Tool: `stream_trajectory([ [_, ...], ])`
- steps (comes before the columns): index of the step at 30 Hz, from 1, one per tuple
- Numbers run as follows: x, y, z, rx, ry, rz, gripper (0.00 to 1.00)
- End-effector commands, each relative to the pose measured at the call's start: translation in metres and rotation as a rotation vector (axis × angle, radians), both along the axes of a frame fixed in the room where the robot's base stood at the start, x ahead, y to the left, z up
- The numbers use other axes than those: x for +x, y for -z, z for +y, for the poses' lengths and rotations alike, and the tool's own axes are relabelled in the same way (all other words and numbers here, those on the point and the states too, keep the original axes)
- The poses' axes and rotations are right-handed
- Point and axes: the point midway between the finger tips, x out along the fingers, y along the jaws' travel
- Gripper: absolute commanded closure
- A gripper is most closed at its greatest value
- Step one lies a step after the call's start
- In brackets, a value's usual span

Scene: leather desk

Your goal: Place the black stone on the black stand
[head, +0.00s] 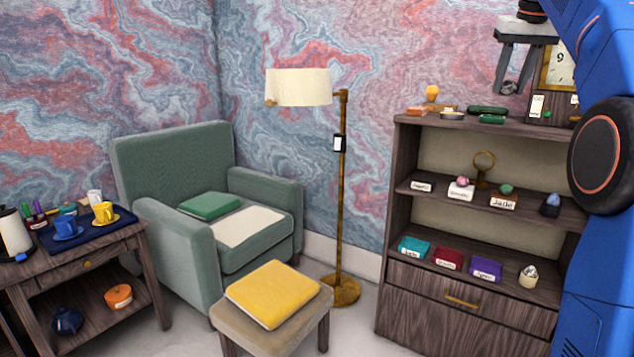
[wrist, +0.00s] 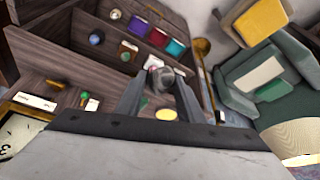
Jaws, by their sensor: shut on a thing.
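My gripper (head: 510,80) hangs in the air at the upper right of the head view, above the shelf unit's top. It is shut on a small, dark, glossy rounded stone (head: 507,88). In the wrist view the stone (wrist: 160,78) sits between the two fingertips of my gripper (wrist: 160,85). On the middle shelf, a label card (head: 421,186) stands at the left with no stone visible behind it. I cannot make out the black stand for certain against the dark wood.
The shelf unit (head: 398,220) also holds a pink stone (head: 463,181), a green stone (head: 506,189), a blue stone (head: 551,202) and a brass ring (head: 484,165). Its top carries small items and a clock (head: 560,70). A floor lamp (head: 341,200) stands to its left.

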Motion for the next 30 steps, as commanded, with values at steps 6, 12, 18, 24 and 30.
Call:
stream_trajectory([
  [6,0.021,0.022,-0.001,0.002,-0.004,0.002,0.94],
  [12,0.045,0.048,-0.003,0.003,-0.007,0.002,0.94],
  [18,0.077,0.087,-0.003,0.004,-0.011,0.002,0.94],
  [24,0.124,0.158,0.001,0.007,-0.02,0.006,0.94],
  [30,0.167,0.244,0.01,0.007,-0.031,0.007,0.94],
])
